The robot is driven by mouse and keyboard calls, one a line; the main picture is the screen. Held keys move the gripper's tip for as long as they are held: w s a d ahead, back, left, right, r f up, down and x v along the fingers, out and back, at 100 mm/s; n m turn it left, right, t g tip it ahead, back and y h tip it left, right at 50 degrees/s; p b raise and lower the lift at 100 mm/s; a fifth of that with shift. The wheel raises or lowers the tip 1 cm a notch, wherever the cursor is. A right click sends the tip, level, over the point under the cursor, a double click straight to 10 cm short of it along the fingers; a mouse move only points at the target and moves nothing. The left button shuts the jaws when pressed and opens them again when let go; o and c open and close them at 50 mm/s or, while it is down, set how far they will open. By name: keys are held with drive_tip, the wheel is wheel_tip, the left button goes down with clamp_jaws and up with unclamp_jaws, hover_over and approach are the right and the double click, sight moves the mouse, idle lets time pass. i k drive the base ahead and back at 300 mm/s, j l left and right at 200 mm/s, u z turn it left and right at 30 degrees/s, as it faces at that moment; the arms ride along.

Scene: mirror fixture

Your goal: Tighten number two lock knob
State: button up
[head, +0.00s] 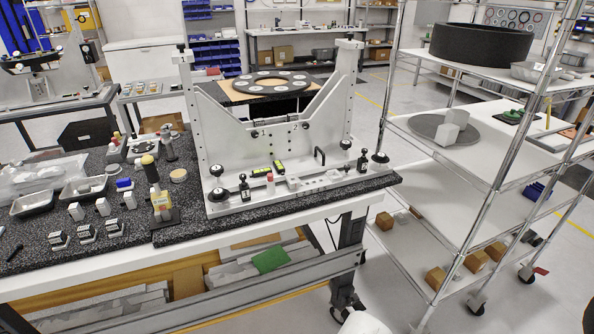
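The mirror fixture (280,150), a light grey metal frame with a V-shaped plate, stands on the granite table (300,208). A black round knob (217,170) is on its left side, with a black disc-shaped knob (219,194) and an upright black knob (244,184) at the left base. An upright black knob (362,161) and a black disc-shaped knob (380,157) are at the right base. Small dark knobs also show on the plate. My gripper is not in view.
The granite table's left part holds metal trays (84,188), small white blocks (103,207) and a yellow-topped bottle (160,200). A wheeled wire shelf rack (480,150) stands close on the right. Clear floor shows at lower right.

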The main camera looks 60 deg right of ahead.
sight(380, 158)
drive_tip(key=z, duration=1.55)
